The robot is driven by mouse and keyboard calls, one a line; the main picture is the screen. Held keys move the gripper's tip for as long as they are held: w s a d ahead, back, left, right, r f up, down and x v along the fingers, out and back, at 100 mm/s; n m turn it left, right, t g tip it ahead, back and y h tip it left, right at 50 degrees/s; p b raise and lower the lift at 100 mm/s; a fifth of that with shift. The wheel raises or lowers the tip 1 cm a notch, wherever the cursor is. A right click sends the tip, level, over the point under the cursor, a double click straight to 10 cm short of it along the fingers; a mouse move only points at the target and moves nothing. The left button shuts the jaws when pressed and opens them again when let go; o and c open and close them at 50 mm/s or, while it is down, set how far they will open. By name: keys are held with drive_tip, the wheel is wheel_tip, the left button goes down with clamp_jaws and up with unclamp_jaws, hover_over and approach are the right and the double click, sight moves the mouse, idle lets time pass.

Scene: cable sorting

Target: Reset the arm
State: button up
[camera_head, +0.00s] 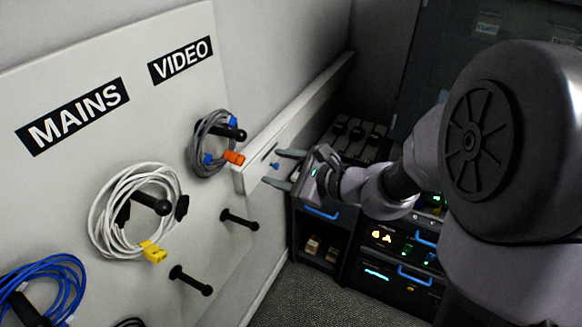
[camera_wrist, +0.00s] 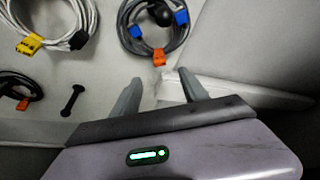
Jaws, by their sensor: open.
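My gripper (camera_head: 283,170) is at the right of the white board in the head view, near the end of a pale ledge. Its two fingers (camera_wrist: 163,92) are apart with nothing between them. A grey cable coil with blue connectors (camera_head: 208,147) and an orange tag hangs on a black peg under the VIDEO label (camera_head: 180,60). It also shows above my fingers in the wrist view (camera_wrist: 143,47), apart from them. A white cable coil (camera_head: 107,228) with a yellow tag hangs under the MAINS label (camera_head: 72,115).
A blue cable coil (camera_head: 67,268) hangs at the lower left. Two bare black pegs (camera_head: 240,219) (camera_head: 190,281) stick out of the board (camera_head: 135,140). A dark equipment rack with lit panels (camera_head: 400,250) stands behind my arm. Grey floor (camera_head: 310,297) is clear at the bottom.

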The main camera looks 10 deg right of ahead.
drive_tip(key=s+a+f+n+g+h+b, duration=0.1)
drive_tip(key=s+f+n+g+b, duration=0.1)
drive_tip(key=s+f+n+b, duration=0.3)
drive_tip(key=s+a+n+g+b, duration=0.2)
drive_tip(key=s+n, duration=0.1)
drive_tip(key=s, duration=0.4)
drive_tip(key=s+a+f+n+g+h+b, duration=0.1)
drive_tip(key=s+f+n+g+b, duration=0.15)
drive_tip(key=s, duration=0.35)
drive_tip(key=s+d+f+n+t+h+b, duration=0.1)
drive_tip(key=s+d+f+n+h+b, duration=0.2)
drive_tip(key=s+d+n+h+b, duration=0.2)
drive_tip(key=shift+s+d+f+n+t, duration=0.3)
drive_tip(key=shift+s+d+n, duration=0.2)
drive_tip(key=shift+d+n, duration=0.55)
